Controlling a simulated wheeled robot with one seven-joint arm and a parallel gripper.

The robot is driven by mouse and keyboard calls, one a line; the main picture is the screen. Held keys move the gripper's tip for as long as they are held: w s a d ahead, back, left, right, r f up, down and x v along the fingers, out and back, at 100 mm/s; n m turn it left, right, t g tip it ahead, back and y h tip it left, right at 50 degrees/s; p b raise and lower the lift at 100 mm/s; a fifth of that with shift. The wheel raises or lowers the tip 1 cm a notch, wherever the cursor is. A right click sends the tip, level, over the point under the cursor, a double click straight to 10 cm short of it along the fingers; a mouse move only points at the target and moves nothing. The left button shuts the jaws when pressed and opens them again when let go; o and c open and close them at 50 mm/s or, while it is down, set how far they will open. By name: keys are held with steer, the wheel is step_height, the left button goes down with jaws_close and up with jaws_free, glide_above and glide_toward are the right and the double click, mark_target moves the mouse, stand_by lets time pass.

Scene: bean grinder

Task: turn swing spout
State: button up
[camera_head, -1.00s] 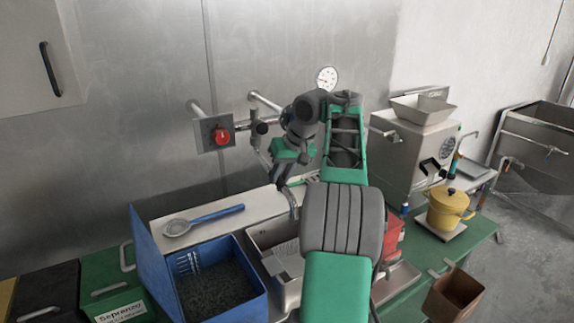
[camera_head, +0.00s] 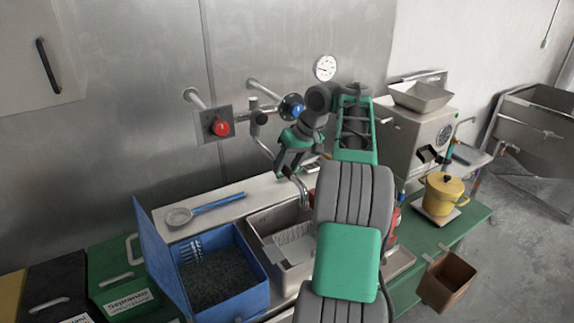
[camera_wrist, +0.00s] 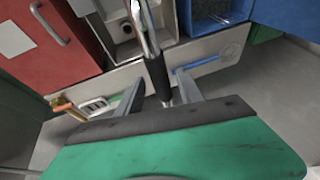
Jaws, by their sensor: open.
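The swing spout (camera_head: 303,190) is a chrome tube that runs down from the wall tap and curves over the sink (camera_head: 262,222). In the wrist view the spout (camera_wrist: 146,32) shows as a chrome tube with a black sleeve (camera_wrist: 158,78). My gripper (camera_head: 288,165) is at the spout, below the tap's valves. In the wrist view my gripper (camera_wrist: 160,88) is open, with one finger on each side of the sleeve and visible gaps on both sides. The tap has a red knob (camera_head: 221,128) and a blue knob (camera_head: 297,111).
A blue bin (camera_head: 222,278) with dark contents stands left of the sink, its lid raised. A blue-handled strainer (camera_head: 205,209) lies on the ledge behind. A yellow pot (camera_head: 444,195) and a metal machine (camera_head: 416,140) stand to the right. The wall is close behind the tap.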

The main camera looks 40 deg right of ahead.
steer(key=s+d+r, duration=0.2)
steer(key=s, duration=0.4)
steer(key=s+d+r, duration=0.2)
steer(key=s, duration=0.5)
steer(key=shift+s+d+r, duration=0.2)
steer(key=shift+r, duration=0.05)
